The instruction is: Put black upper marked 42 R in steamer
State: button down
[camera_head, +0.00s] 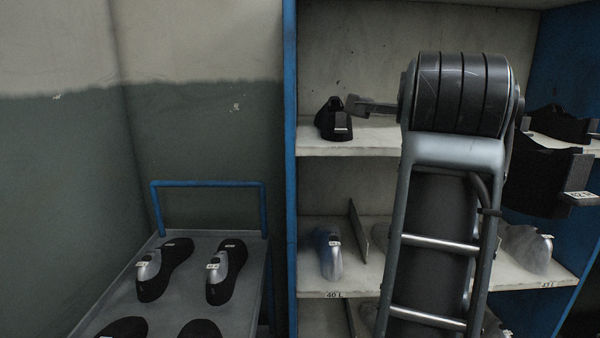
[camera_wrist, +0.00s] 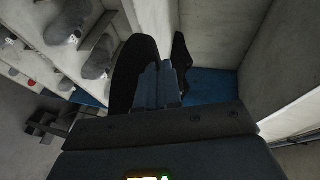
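A black upper (camera_head: 540,178) with a white tag that seems to read 42 R hangs in front of the shelves at the right, partly behind my arm. In the wrist view the black upper (camera_wrist: 128,72) shows as a dark curved wall with a narrower dark strip at its right. My gripper (camera_wrist: 163,72) has its fingers close together at that wall and looks shut on it. My gripper is hidden by my arm in the head view. No steamer can be made out in either view.
A shelf rack with a blue post (camera_head: 290,150) holds another black upper (camera_head: 334,120) at top left, one more (camera_head: 562,124) at top right, and grey lasts (camera_head: 328,252) below on divided shelves.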

jog(key=s+d+f+n+y, duration=0.1)
jog(key=s+f, duration=0.4)
jog(key=f, duration=1.2)
jog(key=s+d+f+n+y, duration=0.1)
jog(key=s+f, duration=0.4)
jog(key=f, duration=1.2)
jog(key=s+d+f+n+t+y, duration=0.1)
jog(key=s+f, duration=0.4)
jog(key=f, duration=1.3)
jog(key=shift+n+y, duration=0.5)
jog(key=shift+y, duration=0.7)
jog(key=shift+f, duration=0.1)
